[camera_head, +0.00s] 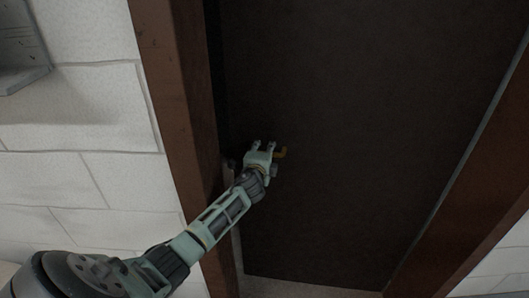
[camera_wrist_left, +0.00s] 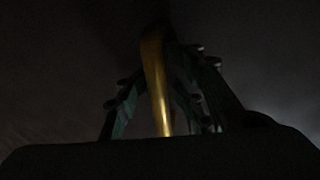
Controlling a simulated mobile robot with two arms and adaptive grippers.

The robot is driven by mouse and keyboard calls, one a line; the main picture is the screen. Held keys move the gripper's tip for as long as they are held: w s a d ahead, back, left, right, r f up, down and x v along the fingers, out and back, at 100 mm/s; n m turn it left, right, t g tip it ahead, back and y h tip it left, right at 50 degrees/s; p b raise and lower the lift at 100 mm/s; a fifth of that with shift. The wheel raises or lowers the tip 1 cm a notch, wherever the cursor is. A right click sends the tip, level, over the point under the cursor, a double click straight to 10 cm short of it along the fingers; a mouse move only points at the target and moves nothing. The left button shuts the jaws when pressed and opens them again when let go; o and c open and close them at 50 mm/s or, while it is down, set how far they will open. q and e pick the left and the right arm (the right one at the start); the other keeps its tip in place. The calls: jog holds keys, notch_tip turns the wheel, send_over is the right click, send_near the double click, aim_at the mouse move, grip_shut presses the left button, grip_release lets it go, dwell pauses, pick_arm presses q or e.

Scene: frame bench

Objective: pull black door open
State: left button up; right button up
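The black door (camera_head: 360,120) fills the middle of the head view, inside a reddish-brown frame. Its brass-coloured handle (camera_head: 281,154) is near its left edge. My left gripper (camera_head: 263,147) is at the handle, which sticks out to the right of the fingers. In the dark left wrist view, the handle (camera_wrist_left: 156,80) stands between the fingers of the left gripper (camera_wrist_left: 160,85). They close in on it from both sides and look shut on it, though the contact is dim. A dark strip runs between the door's left edge and the frame. My right gripper is not in view.
The left frame post (camera_head: 175,95) stands close beside my left arm. The right frame post (camera_head: 470,220) is at the lower right. A white block wall (camera_head: 85,110) is on the left, with a grey box-like fixture (camera_head: 20,45) at the upper left.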

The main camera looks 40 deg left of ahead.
pick_arm(q)
jog(key=v, duration=1.2)
dwell(0.3)
